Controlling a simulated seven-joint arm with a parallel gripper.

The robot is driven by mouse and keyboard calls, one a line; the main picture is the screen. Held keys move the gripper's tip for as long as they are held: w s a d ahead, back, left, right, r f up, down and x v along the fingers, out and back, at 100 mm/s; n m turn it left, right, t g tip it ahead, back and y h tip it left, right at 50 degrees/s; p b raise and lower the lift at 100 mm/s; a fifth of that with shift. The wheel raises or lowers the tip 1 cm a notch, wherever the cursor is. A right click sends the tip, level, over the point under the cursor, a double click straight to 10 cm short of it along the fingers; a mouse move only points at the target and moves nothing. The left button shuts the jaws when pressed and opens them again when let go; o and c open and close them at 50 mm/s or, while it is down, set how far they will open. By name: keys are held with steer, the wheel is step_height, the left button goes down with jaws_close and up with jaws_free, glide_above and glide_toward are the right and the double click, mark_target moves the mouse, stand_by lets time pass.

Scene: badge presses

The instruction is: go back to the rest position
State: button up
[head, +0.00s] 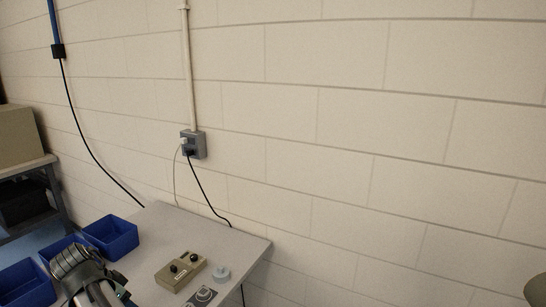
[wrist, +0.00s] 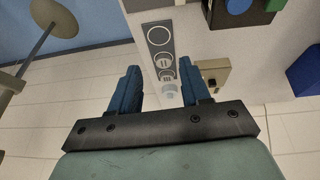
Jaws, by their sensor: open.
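My gripper (wrist: 162,84) shows in the wrist view with its two blue fingers wide apart and nothing held between them. Past the fingers is the pale table, which also shows in the head view (head: 232,247). A dark plate with round marks (wrist: 158,36) lies on the table, seen beyond and between the fingers. In the head view my arm shows at the lower left, but I cannot make out its fingertips there.
Blue bins (head: 111,236) stand at the left. A block wall with an outlet box (head: 193,144) and hanging cables is behind.

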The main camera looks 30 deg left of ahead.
steer(key=w+d+f+g, duration=0.1)
steer(key=w+d+f, duration=0.4)
steer(key=w+d, duration=0.35)
steer(key=w+d+f+h, duration=0.1)
steer(key=w+d+f, duration=0.4)
steer(key=w+d, duration=0.35)
steer(key=w+d+f+g, duration=0.1)
steer(key=w+d+f, duration=0.4)
steer(key=w+d, duration=0.4)
steer(key=w+d+f+g, duration=0.1)
steer(key=w+d+f, duration=0.25)
steer(key=d, duration=0.75)
steer(key=w+d+f, duration=0.2)
steer(key=d+f, duration=0.2)
steer(key=d, duration=0.6)
steer(key=w+d+f+g, duration=0.15)
steer(key=d+f, duration=0.25)
steer(key=d, duration=0.7)
steer(key=s+d+f+y, duration=0.1)
steer(key=s+d+f, duration=0.1)
steer(key=d, duration=0.7)
steer(key=s+d+f, duration=0.2)
steer(key=d+f, duration=0.1)
steer(key=d, duration=0.5)
steer(key=s+f+g, duration=0.3)
steer(key=s+f, duration=0.7)
steer(key=s, duration=0.5)
steer(key=s+f+g, duration=0.3)
steer(key=s+f, duration=0.7)
steer(key=s, duration=0.5)
